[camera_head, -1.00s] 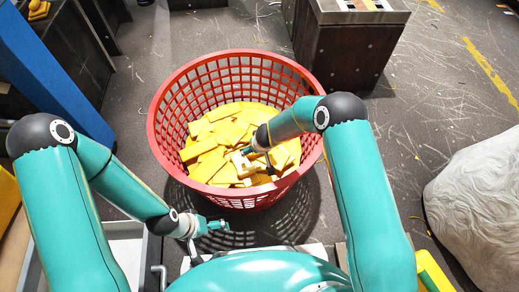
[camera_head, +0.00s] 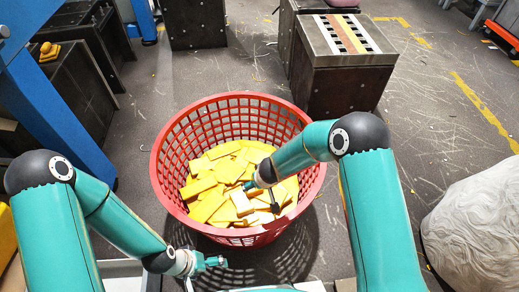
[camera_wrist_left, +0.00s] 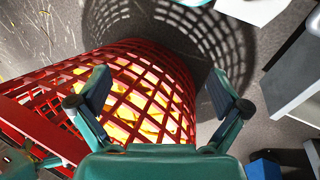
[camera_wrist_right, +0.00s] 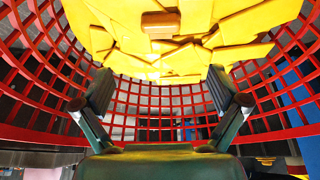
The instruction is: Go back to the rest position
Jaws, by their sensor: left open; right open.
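My left gripper (camera_head: 213,263) is open and empty, beside the front left of the red basket and outside it. Its two spread fingers also show in the left wrist view (camera_wrist_left: 160,90), with the basket's mesh wall (camera_wrist_left: 125,62) beyond and to the left. My right gripper (camera_head: 266,197) is inside or just over the basket, above the yellow pieces. The right wrist view shows its fingers (camera_wrist_right: 160,90) spread apart with nothing between them. A heap of yellow pieces (camera_wrist_right: 110,30) is close by. No jerry can is clearly visible.
The round red basket (camera_head: 168,150) holds many flat yellow pieces (camera_head: 215,185) and stands on the grey floor. A dark block with a striped top (camera_head: 345,75) stands behind it. A pale, rough boulder-like form (camera_head: 475,225) is at right. A blue beam (camera_head: 55,100) slants at left.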

